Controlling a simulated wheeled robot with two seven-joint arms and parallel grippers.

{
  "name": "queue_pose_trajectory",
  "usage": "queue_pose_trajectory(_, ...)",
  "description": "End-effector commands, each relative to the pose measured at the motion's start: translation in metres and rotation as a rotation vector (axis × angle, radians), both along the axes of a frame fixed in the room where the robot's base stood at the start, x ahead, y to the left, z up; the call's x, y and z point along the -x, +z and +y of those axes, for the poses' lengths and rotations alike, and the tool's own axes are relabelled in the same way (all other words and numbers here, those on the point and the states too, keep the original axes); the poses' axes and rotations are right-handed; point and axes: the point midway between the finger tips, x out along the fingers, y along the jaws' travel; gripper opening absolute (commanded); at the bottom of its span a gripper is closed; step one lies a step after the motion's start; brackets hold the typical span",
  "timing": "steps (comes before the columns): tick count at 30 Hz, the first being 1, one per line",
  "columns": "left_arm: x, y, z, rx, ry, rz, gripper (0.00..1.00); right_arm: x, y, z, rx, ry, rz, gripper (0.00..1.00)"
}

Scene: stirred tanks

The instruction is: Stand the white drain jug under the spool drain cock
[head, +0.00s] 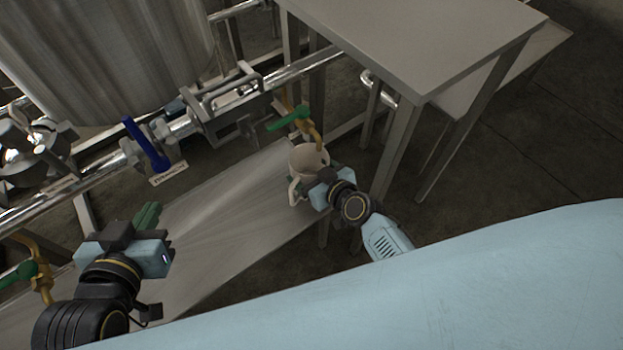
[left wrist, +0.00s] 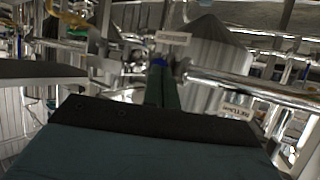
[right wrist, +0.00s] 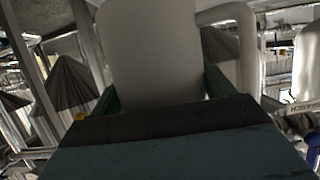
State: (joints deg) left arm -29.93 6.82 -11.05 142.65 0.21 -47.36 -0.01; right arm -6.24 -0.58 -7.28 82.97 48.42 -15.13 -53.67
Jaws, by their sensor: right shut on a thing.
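The white drain jug (head: 306,161) is upright at the right end of the low metal shelf, its handle towards the left. My right gripper (head: 318,190) is shut on the jug from the near side; the jug body (right wrist: 150,50) fills the middle of the right wrist view between the green fingers. A brass drain cock (head: 317,134) with a green lever (head: 288,119) hangs just behind the jug, its lower end overlapping the mouth's far edge in the head view. I cannot tell whether the jug's base touches the shelf. My left gripper (head: 150,212) is shut and empty, over the shelf's left part.
The low metal shelf (head: 225,205) is bare between the grippers. A pipe run with a blue-handled valve (head: 147,145) lies behind it. Another brass cock (head: 38,272) is at far left. A steel table (head: 430,40) stands at right, its leg close to my right gripper.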

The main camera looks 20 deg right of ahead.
Motion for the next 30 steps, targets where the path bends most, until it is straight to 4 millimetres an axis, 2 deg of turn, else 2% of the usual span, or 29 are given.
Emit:
queue_pose_trajectory(5,-0.011,0.022,-0.009,0.043,-0.013,-0.155,0.00,0.000,-0.010,0.000,-0.001,0.000,-0.001,0.54)
queue_pose_trajectory(9,-0.019,0.051,-0.016,0.093,-0.026,-0.329,0.00,0.000,-0.020,0.000,0.000,-0.001,-0.001,0.54)
queue_pose_trajectory(15,-0.019,0.088,-0.024,0.158,-0.041,-0.545,0.00,0.000,-0.031,0.000,0.000,-0.001,-0.001,0.54)
queue_pose_trajectory(18,-0.017,0.099,-0.025,0.178,-0.044,-0.609,0.00,0.000,-0.033,0.000,-0.001,-0.001,-0.002,0.54)
queue_pose_trajectory(22,-0.016,0.105,-0.025,0.187,-0.046,-0.641,0.00,0.000,-0.034,0.000,-0.001,-0.001,-0.002,0.54)
queue_pose_trajectory(30,-0.016,0.106,-0.025,0.188,-0.046,-0.645,0.00,0.000,-0.034,-0.001,0.000,-0.001,-0.002,0.54)
